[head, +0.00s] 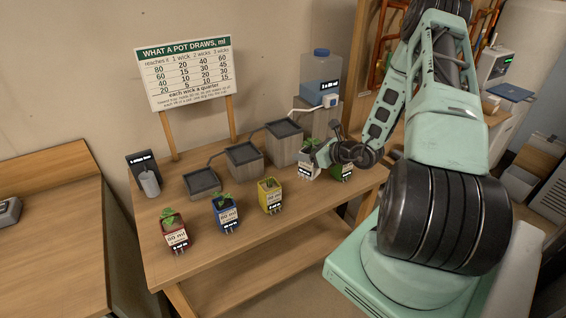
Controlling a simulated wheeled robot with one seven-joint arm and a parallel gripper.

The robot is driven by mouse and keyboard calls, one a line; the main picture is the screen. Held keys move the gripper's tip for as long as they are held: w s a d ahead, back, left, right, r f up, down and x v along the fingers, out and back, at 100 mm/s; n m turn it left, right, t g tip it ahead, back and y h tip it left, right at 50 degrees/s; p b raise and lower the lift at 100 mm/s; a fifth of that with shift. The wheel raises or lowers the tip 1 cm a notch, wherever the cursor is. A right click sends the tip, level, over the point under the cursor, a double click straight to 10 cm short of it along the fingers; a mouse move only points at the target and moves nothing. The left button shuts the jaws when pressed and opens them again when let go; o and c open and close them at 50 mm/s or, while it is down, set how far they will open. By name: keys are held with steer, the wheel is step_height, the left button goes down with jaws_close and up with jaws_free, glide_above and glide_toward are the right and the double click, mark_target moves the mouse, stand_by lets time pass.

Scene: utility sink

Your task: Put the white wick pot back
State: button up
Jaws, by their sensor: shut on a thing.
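The white wick pot (307,172) with a green plant is near the right end of the wooden table (255,231). My gripper (320,155) reaches in from the right and is shut on this pot, at its upper right side. The fingertips are small and partly hidden by the pot and plant. I cannot tell whether the pot touches the table top. A green pot (345,174) stands close to its right, partly behind my gripper.
Yellow (270,198), blue (226,216) and red (174,237) pots line the front edge. Behind are stepped trays (204,184), a water tank (320,77) and a sign (186,72). A grey cylinder (150,184) stands at left.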

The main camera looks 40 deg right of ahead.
mark_target(305, 170)
steer(key=shift+w+d+f, duration=0.1)
steer(key=shift+w, duration=0.1)
steer(key=shift+f+b, duration=2.2)
steer(key=shift+f, duration=1)
steer(key=shift+f+b, duration=0.55)
steer(key=shift+f, duration=0.05)
steer(key=o, duration=1.3)
steer(key=shift+s, duration=0.1)
